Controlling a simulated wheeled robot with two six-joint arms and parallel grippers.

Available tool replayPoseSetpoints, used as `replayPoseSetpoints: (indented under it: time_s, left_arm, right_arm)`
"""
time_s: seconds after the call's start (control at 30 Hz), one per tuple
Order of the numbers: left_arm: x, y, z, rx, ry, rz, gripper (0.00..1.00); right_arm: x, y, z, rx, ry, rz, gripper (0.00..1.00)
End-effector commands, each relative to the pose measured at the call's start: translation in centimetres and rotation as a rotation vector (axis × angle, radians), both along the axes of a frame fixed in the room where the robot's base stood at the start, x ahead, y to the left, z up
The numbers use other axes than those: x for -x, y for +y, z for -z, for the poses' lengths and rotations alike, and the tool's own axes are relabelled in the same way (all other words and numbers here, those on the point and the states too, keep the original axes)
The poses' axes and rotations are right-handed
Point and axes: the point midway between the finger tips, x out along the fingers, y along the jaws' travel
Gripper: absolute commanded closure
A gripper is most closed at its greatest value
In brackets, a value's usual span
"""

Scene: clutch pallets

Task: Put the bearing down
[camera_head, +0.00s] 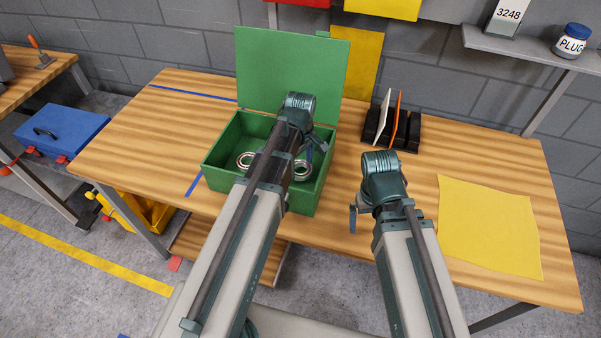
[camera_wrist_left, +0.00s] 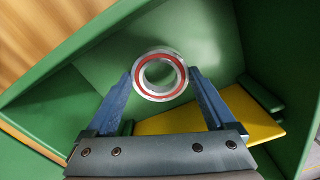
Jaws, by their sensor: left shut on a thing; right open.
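The bearing, a silver ring with a red inner band, shows in the left wrist view (camera_wrist_left: 160,94) between the blue fingertips. My left gripper (camera_wrist_left: 160,78) is shut on it, inside the green box (camera_head: 221,174). In the head view my left arm hides part of the box. A ring (camera_head: 302,172) sits just below my left fingers there and seems to be the held one. Another ring (camera_head: 245,160) lies in the box left of my arm. Whether the held bearing touches the box floor is unclear. My right gripper (camera_head: 353,217) is open above the table, right of the box.
The green lid (camera_head: 290,70) stands open behind the box. A black rack (camera_head: 407,132) with white and orange plates stands to the right. A yellow sheet (camera_head: 487,228) lies on the table's right. A yellow piece (camera_wrist_left: 235,118) shows inside the box.

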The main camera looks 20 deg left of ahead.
Motion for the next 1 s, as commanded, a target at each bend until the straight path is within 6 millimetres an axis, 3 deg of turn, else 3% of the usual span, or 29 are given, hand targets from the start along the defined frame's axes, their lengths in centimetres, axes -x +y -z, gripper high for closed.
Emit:
replayPoseSetpoints:
  time_s: [0.03, 0.13, 0.57, 0.6, 0.67, 1.0]
  left_arm:
    - [0.0, 0.0, 1.3, 0.000, 0.000, 0.000, 1.00]
    - [0.0, 0.0, 2.3, 0.000, 0.000, 0.000, 1.00]
    - [0.0, 0.0, 2.6, 0.000, 0.000, 0.000, 1.00]
    - [0.0, 0.0, 2.5, 0.000, 0.000, 0.000, 0.08]
    - [0.0, 0.0, 2.5, 0.000, 0.000, 0.000, 0.00]
    - [0.0, 0.0, 2.2, 0.000, 0.000, 0.000, 0.00]
  right_arm:
    - [0.0, 0.0, 1.3, 0.000, 0.000, 0.000, 0.00]
    - [0.0, 0.0, 2.3, 0.000, 0.000, 0.000, 0.00]
    - [0.0, 0.0, 2.6, 0.000, 0.000, 0.000, 0.00]
    - [0.0, 0.0, 2.5, 0.000, 0.000, 0.000, 0.00]
    - [0.0, 0.0, 2.5, 0.000, 0.000, 0.000, 0.00]
    - [0.0, 0.0, 2.2, 0.000, 0.000, 0.000, 0.00]
